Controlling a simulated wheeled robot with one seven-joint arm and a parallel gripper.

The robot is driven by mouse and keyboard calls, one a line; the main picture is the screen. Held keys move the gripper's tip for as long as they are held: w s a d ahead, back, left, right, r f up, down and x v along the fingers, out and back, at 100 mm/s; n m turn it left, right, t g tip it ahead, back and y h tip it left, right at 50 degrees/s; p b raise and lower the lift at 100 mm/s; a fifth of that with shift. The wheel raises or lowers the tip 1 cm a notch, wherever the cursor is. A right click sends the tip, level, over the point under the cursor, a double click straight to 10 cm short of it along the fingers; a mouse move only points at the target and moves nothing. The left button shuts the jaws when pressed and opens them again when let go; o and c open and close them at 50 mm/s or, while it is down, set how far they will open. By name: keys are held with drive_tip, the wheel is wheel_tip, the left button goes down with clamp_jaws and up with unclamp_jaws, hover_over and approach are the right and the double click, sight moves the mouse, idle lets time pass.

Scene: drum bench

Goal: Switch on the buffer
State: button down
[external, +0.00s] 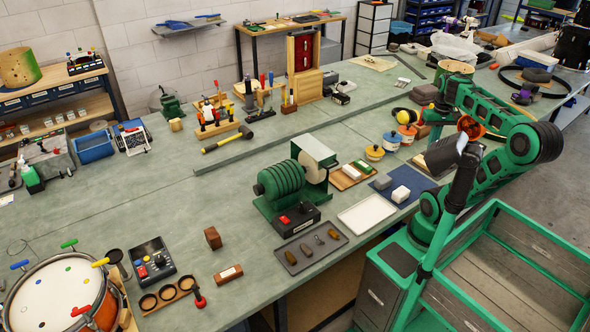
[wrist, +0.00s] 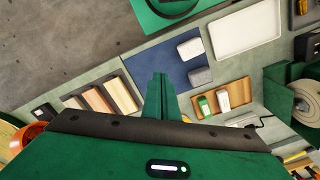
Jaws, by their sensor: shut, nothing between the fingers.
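The buffer (external: 281,180) is a green bench machine with a ribbed motor housing and a pale wheel guard. It stands at the middle of the bench in the external view. A black box with a red switch (external: 285,219) sits at its front; I cannot tell the switch's position. Part of the buffer (wrist: 294,92) shows at the right edge of the wrist view, with its switch out of sight. My gripper (wrist: 159,84) is shut and empty, apart from the buffer, pointing over the bench near the blue mat (wrist: 168,66). Its fingertips are hard to make out in the external view.
A white tray (external: 366,216), a dark tray of small parts (external: 296,266) and a wooden tray (wrist: 237,93) with blocks lie near the buffer. A brown block (external: 213,238) and a control box (external: 150,261) stand left. Bare bench lies left of the buffer.

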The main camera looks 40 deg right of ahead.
drive_tip(key=w+a+r+n, duration=0.3)
drive_tip(key=w+a, duration=0.1)
drive_tip(key=w, duration=0.3)
drive_tip(key=w+a+r+n, duration=0.3)
drive_tip(key=w+a, duration=0.1)
drive_tip(key=w, duration=0.2)
drive_tip(key=w+a+n, duration=0.3)
drive_tip(key=a, duration=0.6)
drive_tip(key=w+a+n, duration=0.4)
drive_tip(key=a, duration=0.5)
drive_tip(key=w+a+n, duration=0.3)
drive_tip(key=a+n, duration=0.1)
drive_tip(key=a, duration=0.6)
drive_tip(key=shift+w+f+g, duration=0.15)
drive_tip(key=shift+w+g, duration=0.15)
drive_tip(key=shift+g, duration=0.1)
drive_tip(key=s+a+f+n, duration=0.2)
drive_tip(key=s+a+n, duration=0.15)
drive_tip(key=a, duration=0.85)
drive_tip(key=s+a+f+n, duration=0.2)
drive_tip(key=s+a+n, duration=0.15)
drive_tip(key=a, duration=0.75)
drive_tip(key=shift+g, duration=0.3)
drive_tip(key=shift+w+d+f, duration=0.1)
drive_tip(key=shift+w+f, duration=0.15)
drive_tip(key=shift+f, duration=0.9)
drive_tip(key=shift+w+d+f, duration=0.1)
drive_tip(key=shift+w+f, duration=0.15)
drive_tip(key=shift+f, duration=0.85)
